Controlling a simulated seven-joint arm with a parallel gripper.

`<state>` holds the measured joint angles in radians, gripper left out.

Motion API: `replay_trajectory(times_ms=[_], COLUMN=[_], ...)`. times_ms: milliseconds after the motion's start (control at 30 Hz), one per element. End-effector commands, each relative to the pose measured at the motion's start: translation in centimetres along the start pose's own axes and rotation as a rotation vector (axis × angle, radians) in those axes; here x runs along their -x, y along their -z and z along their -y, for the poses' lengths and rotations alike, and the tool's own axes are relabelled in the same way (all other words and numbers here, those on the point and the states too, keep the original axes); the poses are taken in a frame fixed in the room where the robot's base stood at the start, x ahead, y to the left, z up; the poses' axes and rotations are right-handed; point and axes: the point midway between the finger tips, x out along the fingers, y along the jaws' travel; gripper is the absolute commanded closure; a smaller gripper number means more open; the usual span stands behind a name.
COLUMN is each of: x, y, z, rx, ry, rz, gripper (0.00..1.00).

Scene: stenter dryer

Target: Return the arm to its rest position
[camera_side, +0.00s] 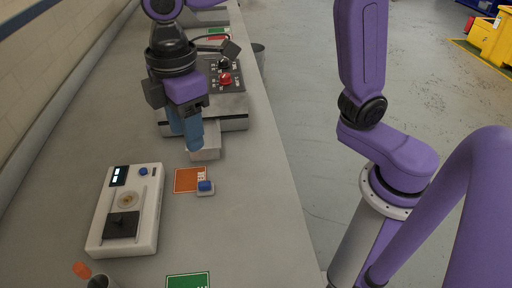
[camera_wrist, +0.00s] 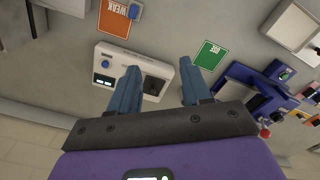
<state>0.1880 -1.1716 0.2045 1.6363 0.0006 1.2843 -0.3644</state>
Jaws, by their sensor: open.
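My gripper (camera_side: 194,140) has blue fingers that point down over the grey bench, beside the grey machine. It hangs in front of a pale block-like part (camera_side: 207,148) of that machine, and I cannot tell whether they touch. In the wrist view my gripper (camera_wrist: 160,68) has its two fingers spread apart with nothing held between them. The white device (camera_wrist: 158,68) with a lit display shows behind and between the fingers. My arm reaches in over the bench.
The white device (camera_side: 148,218) lies on the bench at left. An orange card (camera_side: 185,180) and a small blue-topped block (camera_side: 205,187) lie right of it. A green card (camera_side: 187,281) is nearer. The grey machine (camera_side: 232,103) has a red knob. A blue machine (camera_wrist: 248,84) shows in the wrist view.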

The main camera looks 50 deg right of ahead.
Motion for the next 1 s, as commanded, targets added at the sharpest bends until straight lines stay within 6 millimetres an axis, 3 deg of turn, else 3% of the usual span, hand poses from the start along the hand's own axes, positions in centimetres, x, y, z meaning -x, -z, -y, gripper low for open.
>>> replay_trajectory(times_ms=[33,400,600,767,1000], x=[-0.3,-4.4,-6.8,-7.8,-8.0], y=[-2.2,-16.2,-22.3,-24.6,-24.9], z=[0.8,7.0,9.9,11.1,11.3], rx=[-0.019,-0.163,-0.224,-0.248,-0.251], ry=[0.0,-0.001,0.0,0.001,0.001], rz=[0.0,-0.012,-0.015,-0.015,-0.015], gripper=[0.52,0.52,0.52,0.52,0.52])
